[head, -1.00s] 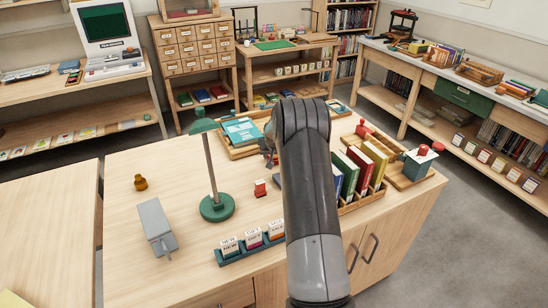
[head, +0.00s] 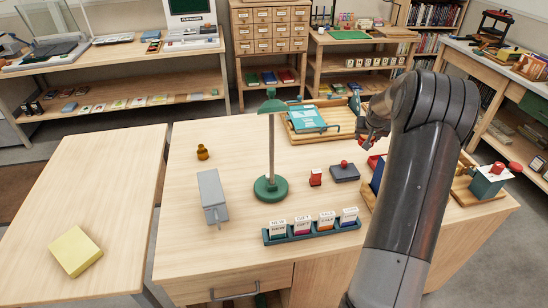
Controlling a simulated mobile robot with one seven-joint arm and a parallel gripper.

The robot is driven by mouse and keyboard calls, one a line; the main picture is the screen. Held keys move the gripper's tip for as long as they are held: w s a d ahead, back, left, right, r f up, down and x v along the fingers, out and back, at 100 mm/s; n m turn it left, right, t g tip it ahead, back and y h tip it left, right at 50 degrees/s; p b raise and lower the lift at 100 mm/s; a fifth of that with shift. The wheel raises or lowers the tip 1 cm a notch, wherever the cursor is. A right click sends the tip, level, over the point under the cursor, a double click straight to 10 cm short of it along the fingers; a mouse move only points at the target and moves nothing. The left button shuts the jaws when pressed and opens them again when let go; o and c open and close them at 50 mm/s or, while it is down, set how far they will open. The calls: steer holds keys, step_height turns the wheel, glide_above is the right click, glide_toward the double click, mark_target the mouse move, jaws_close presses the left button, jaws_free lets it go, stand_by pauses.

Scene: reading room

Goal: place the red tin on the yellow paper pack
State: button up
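The small red tin (head: 316,177) stands upright on the large wooden desk, between the green lamp and a dark stamp pad. The yellow paper pack (head: 75,251) lies flat near the front of the separate wooden table at left, with nothing on it. My gripper (head: 366,138) is above the back right part of the desk, apart from both and well to the right of the pack. It is small, dark and partly hidden by my arm, so its opening cannot be made out.
On the desk stand a green lamp (head: 271,187), a grey box-shaped tool (head: 212,197), a small brass object (head: 202,152), a card rack (head: 312,230), a dark pad with a red knob (head: 345,172) and a teal book on a tray (head: 306,118). A gap separates desk and left table (head: 100,175).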

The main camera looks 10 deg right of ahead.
step_height(320, 180, up, 29)
steer(key=w+a+n+y, duration=0.2)
steer(key=w+a+n, duration=0.15)
steer(key=a, duration=1.15)
steer(key=w+a+n+y, duration=0.15)
steer(key=w+a, duration=0.35)
steer(key=a, duration=0.9)
steer(key=s+a+n+y, duration=0.15)
steer(key=a+n, duration=0.25)
steer(key=a, duration=1.4)
steer(key=n+g+y, duration=0.3)
steer(key=n, duration=0.6)
glide_above(68, 247)
steer(key=d, duration=0.2)
steer(key=f, duration=3.3)
steer(key=shift+s+a, duration=0.15)
steer(key=shift+s, duration=0.2)
steer(key=shift+f, duration=2.05)
steer(key=shift+f, duration=0.1)
